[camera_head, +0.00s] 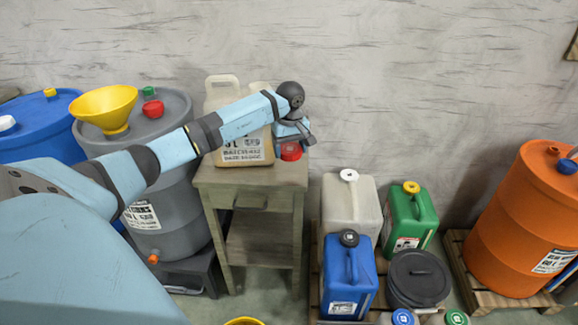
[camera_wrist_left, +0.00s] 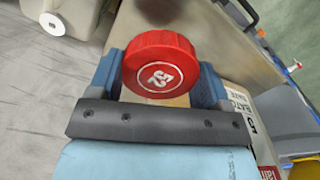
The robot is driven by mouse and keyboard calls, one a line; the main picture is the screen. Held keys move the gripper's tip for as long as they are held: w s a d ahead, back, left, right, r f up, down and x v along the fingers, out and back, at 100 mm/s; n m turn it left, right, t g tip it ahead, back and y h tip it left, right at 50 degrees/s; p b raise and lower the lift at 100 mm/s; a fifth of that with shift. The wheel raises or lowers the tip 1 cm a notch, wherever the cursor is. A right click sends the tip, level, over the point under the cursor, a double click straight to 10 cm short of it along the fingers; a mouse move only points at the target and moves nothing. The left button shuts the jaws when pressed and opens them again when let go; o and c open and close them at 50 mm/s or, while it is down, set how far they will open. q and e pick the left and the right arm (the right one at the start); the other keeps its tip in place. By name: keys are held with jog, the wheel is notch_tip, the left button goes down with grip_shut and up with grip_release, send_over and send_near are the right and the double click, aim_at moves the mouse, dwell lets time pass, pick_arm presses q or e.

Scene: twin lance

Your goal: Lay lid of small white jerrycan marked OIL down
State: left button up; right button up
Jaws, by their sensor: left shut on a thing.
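The small white jerrycan (camera_head: 222,98), cream in colour, stands upright on a small wooden side table (camera_head: 255,176). My left forearm crosses in front of it and hides part of its body and label. My left gripper (camera_head: 291,140) is at the right end of the table top, shut on a red round lid (camera_head: 291,152). I cannot tell whether the lid touches the table top. My right gripper does not show.
A grey drum (camera_head: 175,195) with a yellow funnel (camera_head: 104,104) and a blue drum (camera_head: 40,140) stand to the left. Right of the table are a whitish can (camera_head: 350,200), a blue can (camera_head: 345,282) and a green can (camera_head: 410,218). An orange drum (camera_head: 520,215) stands far right.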

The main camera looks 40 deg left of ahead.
aim_at(290, 173)
pick_arm(q)
jog(key=shift+f+b, duration=0.35)
jog(key=shift+f, duration=3.1)
jog(key=shift+f, duration=0.15)
jog(key=o, duration=1)
